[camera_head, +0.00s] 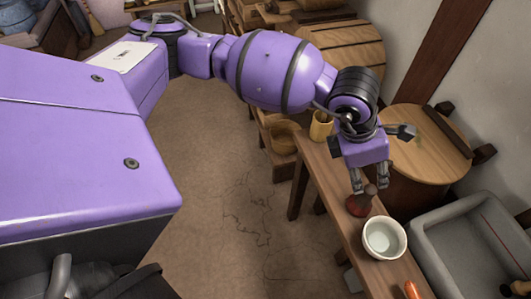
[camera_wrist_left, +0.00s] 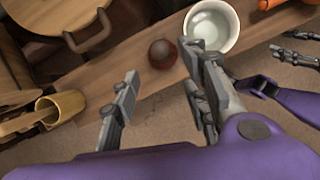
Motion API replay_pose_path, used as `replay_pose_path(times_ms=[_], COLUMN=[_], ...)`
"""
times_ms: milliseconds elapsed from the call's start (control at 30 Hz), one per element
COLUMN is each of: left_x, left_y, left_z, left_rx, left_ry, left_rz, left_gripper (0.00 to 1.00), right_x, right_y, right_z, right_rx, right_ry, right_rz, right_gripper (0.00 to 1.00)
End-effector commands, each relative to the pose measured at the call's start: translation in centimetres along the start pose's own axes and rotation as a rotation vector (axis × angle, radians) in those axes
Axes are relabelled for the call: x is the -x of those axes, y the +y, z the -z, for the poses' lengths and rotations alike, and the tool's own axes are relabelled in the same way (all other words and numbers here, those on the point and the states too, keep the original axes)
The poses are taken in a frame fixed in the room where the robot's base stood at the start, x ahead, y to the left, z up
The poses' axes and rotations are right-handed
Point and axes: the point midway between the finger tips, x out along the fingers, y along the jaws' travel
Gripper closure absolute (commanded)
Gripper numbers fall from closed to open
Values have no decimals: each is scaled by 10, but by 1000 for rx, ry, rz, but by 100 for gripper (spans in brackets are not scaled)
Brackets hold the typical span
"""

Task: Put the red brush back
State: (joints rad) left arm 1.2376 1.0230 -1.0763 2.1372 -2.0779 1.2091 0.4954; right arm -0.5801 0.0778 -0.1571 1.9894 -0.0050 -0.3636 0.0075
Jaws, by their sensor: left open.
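The red brush (camera_head: 360,205) stands on the narrow wooden bench, with a dark handle pointing up. In the left wrist view its round red body (camera_wrist_left: 163,53) shows past the gap between my fingers. My left gripper (camera_head: 370,185) is open and empty, pointing down close above the brush handle. In the left wrist view its fingers (camera_wrist_left: 162,88) are spread wide. I cannot tell whether any finger touches the handle. My right gripper (camera_wrist_left: 298,48) shows partly at the right edge of the left wrist view; its jaw state is unclear.
A white bowl (camera_head: 385,238) stands right beside the brush, with an orange object (camera_head: 411,290) nearer me. A yellow-brown mug (camera_head: 320,126) stands at the bench's far end. A grey basin (camera_head: 440,255) and a round wooden lid (camera_head: 425,150) lie right of the bench.

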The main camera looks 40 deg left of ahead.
Motion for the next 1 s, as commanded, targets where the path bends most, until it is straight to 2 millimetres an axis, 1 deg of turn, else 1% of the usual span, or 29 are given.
replay_pose_path(times_ms=[33,167,400,467,533,567,600,667,700,767,800,833,900,967,1000], left_x=[7,14,15,11,3,-2,-7,-12,-11,-2,7,14,30,42,47], left_y=[1,0,-1,-8,-31,-46,-71,-114,-144,-182,-201,-210,-220,-213,-202], left_z=[-2,-1,-1,0,4,6,7,6,3,-8,-17,-24,-42,-55,-61], left_rx=[-2,-2,-1,6,31,50,83,159,224,348,442,516,712,900,1036], left_ry=[-4,-2,-1,-3,-9,-13,-25,-53,-82,-137,-179,-212,-299,-378,-433], left_rz=[-3,-1,2,28,111,167,258,428,553,743,860,943,1117,1244,1315], left_gripper=[59,59,59,59,59,59,59,59,59,59,59,59,59,59,59], right_x=[0,0,-1,-1,-1,-1,-1,-1,-1,-1,-1,-2,-2,-1,-1], right_y=[0,0,-1,-1,-1,-1,-1,-1,-1,-1,-1,-1,-1,-1,-1], right_z=[0,0,0,0,1,1,1,1,1,1,1,1,1,1,1], right_rx=[0,0,0,0,0,0,0,0,0,1,1,1,1,1,1], right_ry=[0,0,0,0,0,0,0,0,0,0,0,1,1,1,1], right_rz=[0,1,2,2,2,2,2,3,3,3,3,3,3,3,3], right_gripper=[62,62,62,62,62,62,62,62,62,62,62,62,62,62,62])
